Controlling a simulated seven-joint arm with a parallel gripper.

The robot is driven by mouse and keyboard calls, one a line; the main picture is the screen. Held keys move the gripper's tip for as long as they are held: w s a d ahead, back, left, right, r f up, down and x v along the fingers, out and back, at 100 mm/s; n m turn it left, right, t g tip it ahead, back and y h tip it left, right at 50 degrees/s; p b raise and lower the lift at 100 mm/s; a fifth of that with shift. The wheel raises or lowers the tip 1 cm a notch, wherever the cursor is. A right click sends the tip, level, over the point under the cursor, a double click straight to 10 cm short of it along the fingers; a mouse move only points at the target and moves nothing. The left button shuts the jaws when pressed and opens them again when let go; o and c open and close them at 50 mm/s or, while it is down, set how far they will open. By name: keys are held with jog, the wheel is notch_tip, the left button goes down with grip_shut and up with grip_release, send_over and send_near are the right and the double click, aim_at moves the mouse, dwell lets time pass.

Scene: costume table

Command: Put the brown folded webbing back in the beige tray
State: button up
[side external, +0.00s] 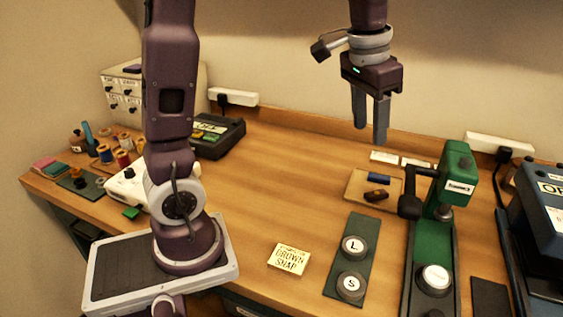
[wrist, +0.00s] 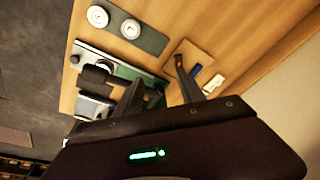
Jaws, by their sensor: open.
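A small dark brown folded piece, which looks like the webbing (side external: 376,195), lies within the outline of the flat beige tray (side external: 355,187), toward its front right. A small blue piece (side external: 379,179) lies behind it on the tray. My gripper (side external: 370,134) is open and empty, pointing down, well above the table and behind the tray in the side view. In the wrist view the tray (wrist: 203,56) and blue piece (wrist: 196,70) show beyond my open fingers (wrist: 158,68). I cannot make out the brown piece there; a finger covers part of the tray.
A green press (side external: 448,190) stands close right of the tray, its dark arm reaching toward it. A dark green mat (side external: 339,287) with knobs L and S lies in front. A yellow "BROWN SNAP" card (side external: 289,259) lies left of it. The middle of the table is clear.

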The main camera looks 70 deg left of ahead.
jog(key=s+d+t, duration=0.1)
jog(key=s+d, duration=0.1)
jog(key=s, duration=0.8)
jog(key=s+d+t, duration=0.2)
jog(key=s+d, duration=0.1)
jog(key=s, duration=0.8)
jog(key=shift+f, duration=0.45)
